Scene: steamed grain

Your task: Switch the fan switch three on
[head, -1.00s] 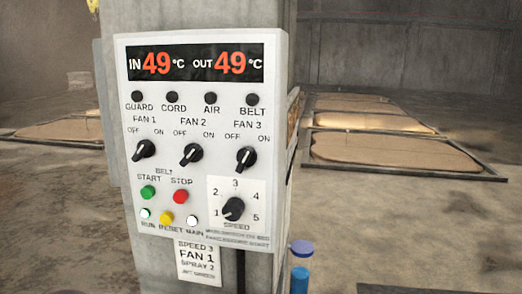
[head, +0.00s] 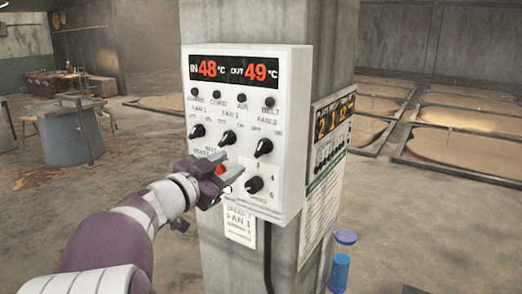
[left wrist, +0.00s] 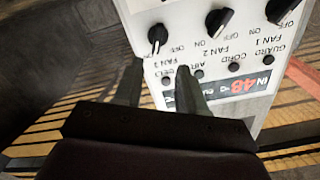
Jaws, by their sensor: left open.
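The fan 3 switch (head: 264,147) is a black rotary knob, rightmost of the three fan knobs on a white control panel (head: 297,125). I cannot tell its setting for sure. My left gripper (head: 231,163) is open and empty in front of the panel, appearing below and left of this knob in the head view. In the left wrist view, which shows the panel upside down, the fan 3 knob (left wrist: 157,38) lies beyond the gap between the open fingertips (left wrist: 160,67), apart from them. My right gripper is not in view.
The fan 2 knob (head: 228,138) and fan 1 knob (head: 198,131) sit to the left. The speed knob (head: 254,184) and red stop button (head: 221,170) are below.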

